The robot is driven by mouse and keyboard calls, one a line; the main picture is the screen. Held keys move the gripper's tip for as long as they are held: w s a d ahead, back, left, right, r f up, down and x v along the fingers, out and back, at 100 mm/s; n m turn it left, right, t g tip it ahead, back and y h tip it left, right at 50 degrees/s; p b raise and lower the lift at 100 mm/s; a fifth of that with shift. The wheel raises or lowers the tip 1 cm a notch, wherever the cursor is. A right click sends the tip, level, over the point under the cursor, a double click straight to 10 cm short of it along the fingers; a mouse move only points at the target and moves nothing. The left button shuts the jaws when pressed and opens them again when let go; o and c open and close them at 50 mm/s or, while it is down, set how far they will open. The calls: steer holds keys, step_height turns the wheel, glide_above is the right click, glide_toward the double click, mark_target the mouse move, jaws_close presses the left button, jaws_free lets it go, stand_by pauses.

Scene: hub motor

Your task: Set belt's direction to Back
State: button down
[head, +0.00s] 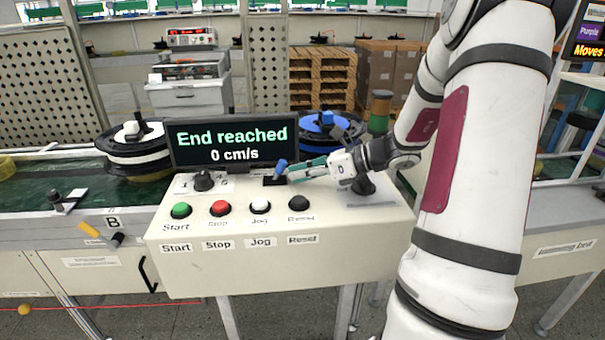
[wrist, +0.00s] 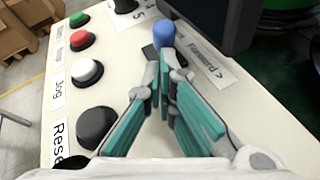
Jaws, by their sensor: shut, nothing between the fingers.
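The belt's direction lever has a blue knob (head: 280,168) on a black base, on the control panel (head: 345,240) just below the display. In the wrist view the blue knob (wrist: 164,34) stands just beyond the fingertips, and a label reading "Forward >" (wrist: 207,58) lies to its right. My gripper (head: 291,172) has teal fingers and reaches in from the right, its tips beside the lever. In the wrist view my gripper (wrist: 167,62) is shut and empty. I cannot tell whether the tips touch the lever. Any label for Back is hidden.
The display (head: 232,142) reads "End reached, 0 cm/s". A black rotary knob (head: 204,181) is left of the lever. Start (head: 181,210), Stop (head: 221,208), Jog (head: 260,205) and Reset (head: 299,203) buttons line the front. Spools stand behind, left and right of the display.

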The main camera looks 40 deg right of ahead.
steer(key=shift+r, duration=0.15)
steer(key=shift+a+r+g+h+p, duration=0.1)
steer(key=shift+g+h+p, duration=0.2)
steer(key=shift+p, duration=0.25)
steer(key=shift+w+a+r+h+p, duration=0.1)
steer(key=shift+r+h+p, duration=0.2)
steer(key=shift+p, duration=0.3)
steer(key=shift+w+a+r+n+g+h+p, duration=0.1)
steer(key=shift+a+r+n+g+h+p, duration=0.25)
steer(key=shift+g+p, duration=0.4)
steer(key=h+p, duration=0.1)
steer(key=r+g+p, duration=0.1)
steer(key=p, duration=0.1)
steer(key=shift+w+a+r+n+h+p, duration=0.1)
steer(key=shift+w+a+n+h+p, duration=0.1)
steer(key=shift+a+n+h+p, duration=0.15)
steer(key=g+h+p, duration=0.1)
steer(key=p, duration=0.1)
steer(key=a+h+p, duration=0.1)
steer(key=p, duration=0.1)
steer(key=shift+w+r+g, duration=0.3)
steer(key=shift+w+g, duration=0.05)
steer(key=shift+w, duration=0.05)
steer(key=shift+d+f+b, duration=0.1)
steer(key=shift+f+b, duration=0.15)
steer(key=shift+b, duration=0.05)
steer(key=shift+r, duration=0.1)
steer(key=shift+r+p, duration=0.75)
